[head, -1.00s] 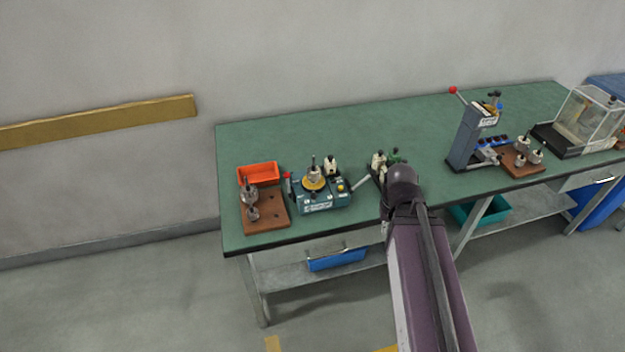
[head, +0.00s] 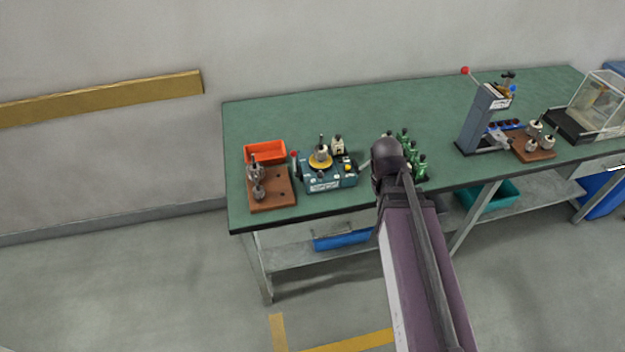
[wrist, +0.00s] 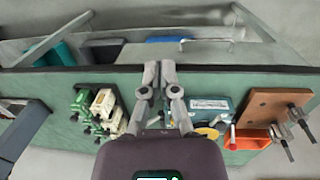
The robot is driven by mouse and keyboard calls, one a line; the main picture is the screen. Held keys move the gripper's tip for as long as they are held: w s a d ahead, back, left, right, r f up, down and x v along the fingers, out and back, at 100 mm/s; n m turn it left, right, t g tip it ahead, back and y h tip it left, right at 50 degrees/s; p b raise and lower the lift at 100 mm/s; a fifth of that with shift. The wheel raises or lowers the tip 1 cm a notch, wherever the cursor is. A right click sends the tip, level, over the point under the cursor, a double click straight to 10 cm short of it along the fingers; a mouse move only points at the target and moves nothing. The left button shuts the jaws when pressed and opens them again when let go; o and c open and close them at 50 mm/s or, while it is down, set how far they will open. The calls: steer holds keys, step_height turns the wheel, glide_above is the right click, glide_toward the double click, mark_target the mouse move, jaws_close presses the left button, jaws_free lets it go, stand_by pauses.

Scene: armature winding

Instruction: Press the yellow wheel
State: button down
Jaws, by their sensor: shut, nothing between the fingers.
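The yellow wheel (head: 319,165) is a flat yellow disc on top of a teal machine (head: 330,181), with a metal armature standing on its middle. In the wrist view the wheel (wrist: 208,132) is partly hidden behind my gripper, to the right of the fingers. My gripper (wrist: 158,70) is shut and empty, above the bench between the teal machine and the green fixtures. It is apart from the wheel. In the head view my arm hides the fingers.
An orange bin (head: 265,151) and a brown board (head: 271,190) with armatures stand left of the machine. Green fixtures (head: 416,166) stand to its right, beside my arm. A grey press (head: 478,120) stands farther right. The green bench top (head: 330,115) is clear behind the machine.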

steer(key=w+a+f+n+t+h+b, duration=0.1)
steer(key=w+a+n+h+b, duration=0.1)
steer(key=w+a+n, duration=0.35)
steer(key=w+a+f+n+h+b, duration=0.1)
steer(key=w+a+n+h+b, duration=0.1)
steer(key=a+n, duration=0.5)
steer(key=n+t+h+b, duration=0.3)
steer(key=n, duration=0.5)
glide_toward(319, 181)
steer(key=s+a+r, duration=0.2)
steer(key=s+a, duration=0.1)
steer(key=a, duration=0.1)
steer(key=shift+s+a+r, duration=0.1)
steer(key=shift+a, duration=0.65)
steer(key=shift+d, duration=0.1)
steer(key=b+x, duration=0.7)
steer(key=x, duration=0.3)
steer(key=shift+w+f, duration=0.2)
steer(key=shift+f, duration=0.1)
steer(key=shift+w+d+r, duration=0.25)
steer(key=shift+w+d, duration=0.25)
steer(key=shift+d, duration=0.35)
steer(key=shift+w+d, duration=0.45)
steer(key=shift+d, duration=0.25)
